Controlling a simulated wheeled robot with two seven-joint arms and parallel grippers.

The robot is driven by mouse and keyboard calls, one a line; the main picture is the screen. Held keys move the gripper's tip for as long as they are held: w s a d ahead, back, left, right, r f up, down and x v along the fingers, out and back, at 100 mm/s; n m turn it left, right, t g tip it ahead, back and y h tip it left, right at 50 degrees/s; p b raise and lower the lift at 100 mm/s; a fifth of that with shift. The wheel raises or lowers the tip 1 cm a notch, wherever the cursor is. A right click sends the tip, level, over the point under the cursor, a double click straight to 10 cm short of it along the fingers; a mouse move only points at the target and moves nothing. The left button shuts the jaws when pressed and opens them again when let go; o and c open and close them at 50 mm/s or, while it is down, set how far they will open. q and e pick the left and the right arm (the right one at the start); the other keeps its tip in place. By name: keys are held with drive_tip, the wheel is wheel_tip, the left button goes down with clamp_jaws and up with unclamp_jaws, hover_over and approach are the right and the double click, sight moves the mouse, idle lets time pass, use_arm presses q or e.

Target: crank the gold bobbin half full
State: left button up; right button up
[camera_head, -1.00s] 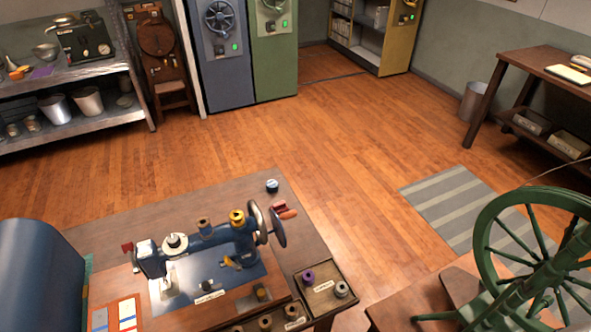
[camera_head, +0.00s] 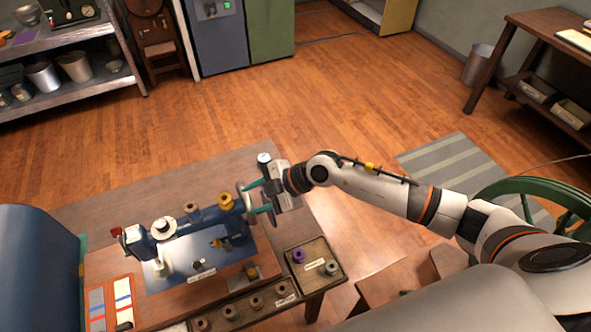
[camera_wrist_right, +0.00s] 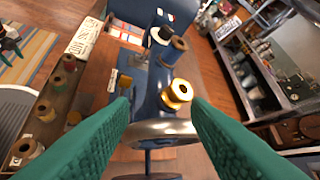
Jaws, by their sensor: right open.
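A blue sewing machine (camera_head: 236,228) stands on the wooden table; it also shows in the right wrist view (camera_wrist_right: 148,80). The gold bobbin (camera_head: 226,202) sits on top of the machine near its handwheel end, and shows yellow in the wrist view (camera_wrist_right: 179,92). My right gripper (camera_head: 247,200) is open at the handwheel, its green fingers spread to either side. In the wrist view the metal handwheel (camera_wrist_right: 162,131) lies between the fingers; I cannot tell whether they touch it. The crank handle is not clearly visible. My left gripper is out of view.
A tray (camera_head: 335,279) with a purple spool (camera_head: 298,256) and a grey spool stands at the table's right edge. Several brown spools lie along the front. A blue rounded object (camera_head: 35,265) is at left. A green spoked wheel (camera_head: 525,187) stands behind my right arm.

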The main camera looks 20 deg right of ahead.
drive_tip(key=w+d+f+m+h, duration=0.1)
drive_tip(key=w+d+f+h, duration=0.15)
drive_tip(key=d+h, duration=0.65)
drive_tip(key=w+f+b, duration=0.1)
drive_tip(key=f+b, duration=0.1)
drive_tip(key=b, duration=0.1)
drive_tip(key=w+f+y+b, duration=0.1)
drive_tip(key=f+b, duration=0.1)
drive_tip(key=f, duration=0.1)
drive_tip(key=w+f+y+b, duration=0.1)
drive_tip(key=f+b, duration=0.2)
drive_tip(key=shift+w+f+g+b, duration=0.25)
drive_tip(key=shift+g+b, duration=0.05)
drive_tip(key=shift+b, duration=0.05)
drive_tip(key=shift+r+p, duration=0.35)
drive_tip(key=shift+p, duration=0.05)
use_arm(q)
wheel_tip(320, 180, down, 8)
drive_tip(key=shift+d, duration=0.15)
use_arm(e)
drive_tip(key=shift+f, duration=0.15)
drive_tip(key=shift+c, duration=0.2)
drive_tip(key=c, duration=0.7)
drive_tip(key=shift+c, duration=0.2)
